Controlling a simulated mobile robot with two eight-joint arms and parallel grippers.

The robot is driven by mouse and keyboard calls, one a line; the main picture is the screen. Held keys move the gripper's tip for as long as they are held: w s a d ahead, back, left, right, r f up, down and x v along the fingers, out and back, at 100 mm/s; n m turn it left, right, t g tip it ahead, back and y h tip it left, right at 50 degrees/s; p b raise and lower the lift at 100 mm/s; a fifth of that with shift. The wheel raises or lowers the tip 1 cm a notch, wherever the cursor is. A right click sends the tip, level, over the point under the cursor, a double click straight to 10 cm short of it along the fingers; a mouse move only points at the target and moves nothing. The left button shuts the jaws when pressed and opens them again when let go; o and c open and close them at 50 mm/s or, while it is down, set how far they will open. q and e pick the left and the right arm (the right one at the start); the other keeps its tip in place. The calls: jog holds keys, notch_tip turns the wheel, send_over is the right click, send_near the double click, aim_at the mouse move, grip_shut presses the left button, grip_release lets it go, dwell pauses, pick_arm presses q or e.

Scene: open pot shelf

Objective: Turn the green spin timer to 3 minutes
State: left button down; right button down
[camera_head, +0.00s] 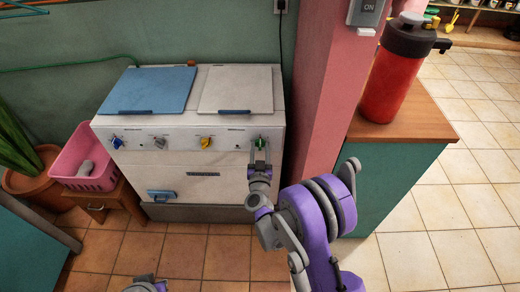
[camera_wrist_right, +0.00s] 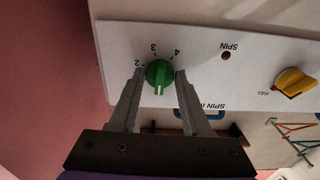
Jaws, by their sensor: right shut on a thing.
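The green spin timer (camera_head: 259,144) is a round knob at the right end of the washing machine's front panel. My right gripper (camera_head: 260,150) reaches up to it from below. In the right wrist view the green knob (camera_wrist_right: 159,73) sits between the two fingertips, which are shut on its sides. The printed labels look upside down there, with 2, 3 and 4 around the knob's upper side. A pale ridge on the knob points down in that view, away from these numbers. A small piece of my left arm shows at the bottom edge of the head view; its fingers are not visible.
The white washing machine (camera_head: 190,172) has a yellow knob (camera_head: 206,142), a grey knob (camera_head: 160,142) and a blue knob (camera_head: 117,142). A pink wall post (camera_head: 330,100) and a teal cabinet (camera_head: 395,185) with a red jug (camera_head: 390,85) stand close on the right. Tiled floor lies in front.

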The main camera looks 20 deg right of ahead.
jog(key=shift+f+m+b, duration=0.1)
jog(key=shift+m+b, duration=0.55)
jog(key=shift+m, duration=0.55)
jog(key=m+b, duration=0.1)
jog(key=m, duration=0.2)
jog(key=shift+m, duration=0.4)
jog(key=m+b, duration=0.1)
jog(key=m, duration=0.2)
jog(key=shift+m, duration=0.3)
jog(key=m+b, duration=0.1)
jog(key=m, duration=1.1)
jog(key=shift+m, duration=0.3)
jog(key=m, duration=0.4)
jog(key=shift+m, duration=2.1)
